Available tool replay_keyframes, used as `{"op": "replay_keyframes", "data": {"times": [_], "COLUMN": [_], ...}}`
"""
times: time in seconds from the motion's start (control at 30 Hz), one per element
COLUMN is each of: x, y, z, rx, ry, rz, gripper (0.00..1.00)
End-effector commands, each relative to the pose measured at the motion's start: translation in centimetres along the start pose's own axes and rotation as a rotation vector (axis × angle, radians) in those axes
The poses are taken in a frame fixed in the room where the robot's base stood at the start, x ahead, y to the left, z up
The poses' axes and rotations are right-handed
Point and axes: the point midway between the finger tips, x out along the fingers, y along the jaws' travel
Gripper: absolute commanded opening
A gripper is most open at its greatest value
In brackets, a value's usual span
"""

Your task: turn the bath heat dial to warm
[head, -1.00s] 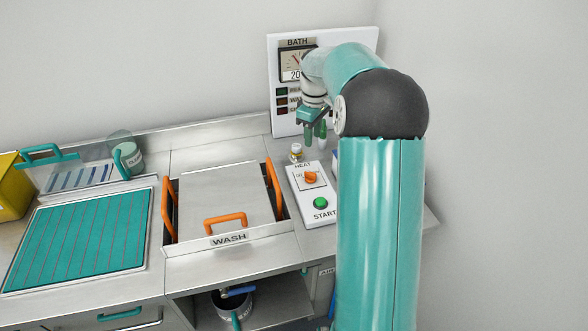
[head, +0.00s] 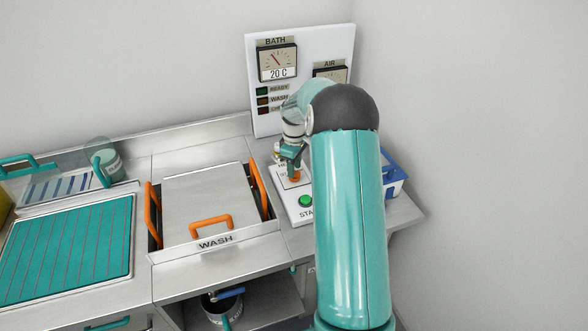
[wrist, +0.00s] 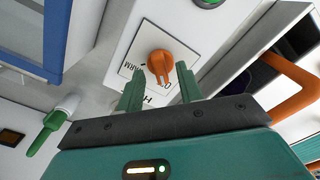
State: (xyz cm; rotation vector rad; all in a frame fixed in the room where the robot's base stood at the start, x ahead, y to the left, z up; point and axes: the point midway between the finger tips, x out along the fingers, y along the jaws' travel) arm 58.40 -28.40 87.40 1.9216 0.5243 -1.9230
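The bath heat dial is an orange knob (wrist: 160,64) on a white plate marked WARM and another word partly hidden, on the white control box (head: 303,214). In the wrist view its pale pointer line aims toward the lower right, at the partly hidden word and away from WARM. My gripper (wrist: 158,80) is open, its two green fingers apart and pointing at the knob. The fingertips are close to the knob, one toward each side; I cannot tell whether they touch it. In the head view the knob (head: 295,178) is partly covered by my gripper.
A green START button (head: 305,200) sits in front of the dial. The wash tank with orange handles (head: 210,227) is to the left. The BATH gauge (head: 277,62) reads 20 C on the back panel. A blue-edged bin (head: 394,175) stands to the right.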

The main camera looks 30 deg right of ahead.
Motion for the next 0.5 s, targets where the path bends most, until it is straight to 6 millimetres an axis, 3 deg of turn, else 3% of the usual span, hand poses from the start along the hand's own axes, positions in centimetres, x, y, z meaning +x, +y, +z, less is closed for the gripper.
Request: {"op": "replay_keyframes", "data": {"times": [0.13, 0.43, 0.5], "x": [1.24, 1.47, 1.46], "y": [-0.06, -0.03, -0.03], "z": [-0.12, -0.10, -0.10], "rx": [-0.001, 0.000, 0.000], "ry": [-0.001, 0.000, 0.000], "rz": [0.000, 0.001, 0.001], "gripper": [0.36, 0.36, 0.23]}}
